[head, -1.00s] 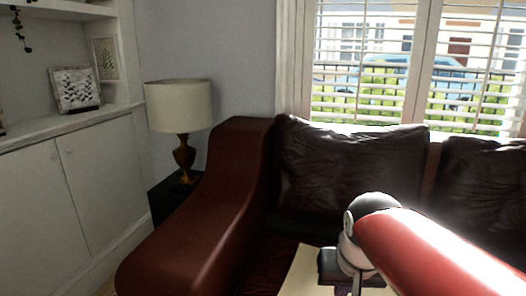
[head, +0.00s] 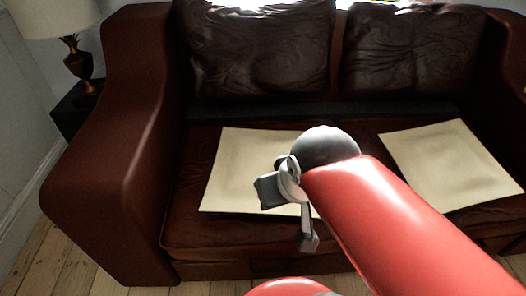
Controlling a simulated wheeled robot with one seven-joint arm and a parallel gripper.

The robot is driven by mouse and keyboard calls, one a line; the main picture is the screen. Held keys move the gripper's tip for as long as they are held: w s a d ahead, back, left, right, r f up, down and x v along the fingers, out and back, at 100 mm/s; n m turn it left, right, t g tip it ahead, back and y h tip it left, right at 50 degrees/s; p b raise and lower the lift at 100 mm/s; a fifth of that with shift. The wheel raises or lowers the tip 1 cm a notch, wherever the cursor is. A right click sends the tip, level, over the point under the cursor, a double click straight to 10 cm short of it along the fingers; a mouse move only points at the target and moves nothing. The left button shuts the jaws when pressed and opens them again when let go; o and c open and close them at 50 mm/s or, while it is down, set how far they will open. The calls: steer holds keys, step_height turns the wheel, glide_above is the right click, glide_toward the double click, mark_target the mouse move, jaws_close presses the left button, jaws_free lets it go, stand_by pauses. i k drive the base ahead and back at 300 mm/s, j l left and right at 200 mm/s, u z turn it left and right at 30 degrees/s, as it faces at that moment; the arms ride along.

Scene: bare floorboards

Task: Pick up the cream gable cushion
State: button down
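Two flat cream squares lie on the dark red leather sofa seat, and either could be the cream gable cushion. The left cream cushion (head: 240,165) is partly hidden behind my gripper and arm. The right cream cushion (head: 445,165) lies apart from it, its lower left edge near my red arm. I cannot tell from their looks which one is named. My gripper (head: 287,218) is in front of the left cushion in the head view, its two dark fingers apart with nothing seen between them. Its height above the seat is unclear.
The brown leather sofa (head: 115,150) has a thick left armrest and two dark back cushions, left (head: 255,50) and right (head: 410,50). A lamp (head: 78,62) stands beyond the armrest. Bare floorboards (head: 70,255) show at the lower left.

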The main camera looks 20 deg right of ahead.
mark_target(243, 156)
steer(key=k+j, duration=0.75)
steer(key=k, duration=0.1)
